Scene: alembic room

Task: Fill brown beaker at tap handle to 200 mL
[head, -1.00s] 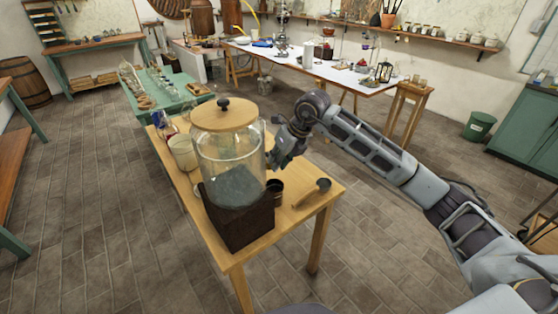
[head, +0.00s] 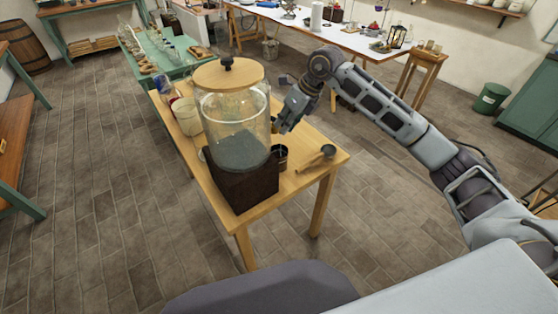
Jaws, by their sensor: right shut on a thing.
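A large glass dispenser (head: 235,125) with a wooden lid stands on a dark wooden block (head: 243,187) on the small wooden table (head: 222,211). A small dark brown beaker (head: 279,160) stands upright on the table just right of the block, below the tap side. Its fill level is too small to read. My right gripper (head: 279,128) is at the dispenser's right side, above the beaker. It is shut on what appears to be the tap handle, which the fingers mostly hide. My left gripper is out of view.
A small wooden-handled pan (head: 318,159) lies right of the beaker. A cream jar (head: 186,117) and a red and blue container (head: 164,90) stand left of the dispenser. A green table (head: 170,52) is behind.

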